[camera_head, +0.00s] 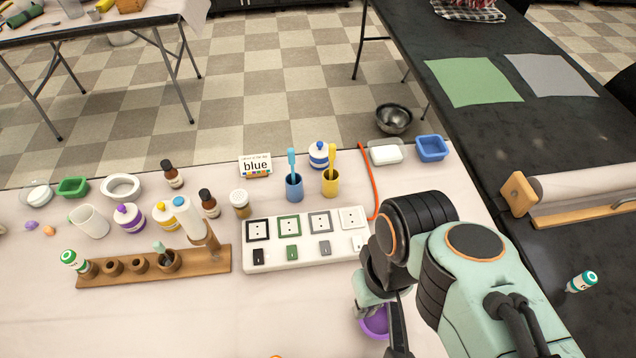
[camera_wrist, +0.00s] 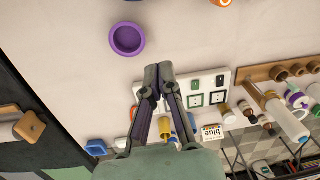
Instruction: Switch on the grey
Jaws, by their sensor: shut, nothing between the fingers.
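A white power strip (camera_head: 305,252) lies on the pale table with several sockets framed in black, green, grey and white. A matching switch sits in front of each. The grey switch (camera_head: 325,247) is third from the left, between the green switch (camera_head: 293,252) and the white switch (camera_head: 357,243). In the wrist view, the strip (camera_wrist: 208,92) lies behind and right of my gripper (camera_wrist: 159,70); the fingers hide its grey part there. My gripper is shut and empty, above the table. In the head view it is right of the strip, near a purple bowl (camera_head: 375,322).
Blue and yellow cups (camera_head: 294,188) (camera_head: 331,184) with brushes stand behind the strip, beside a "blue" card (camera_head: 256,165). A wooden rack (camera_head: 150,268) is to the left. An orange cord (camera_head: 369,182) runs behind the strip's right end. The front-left table is mostly clear.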

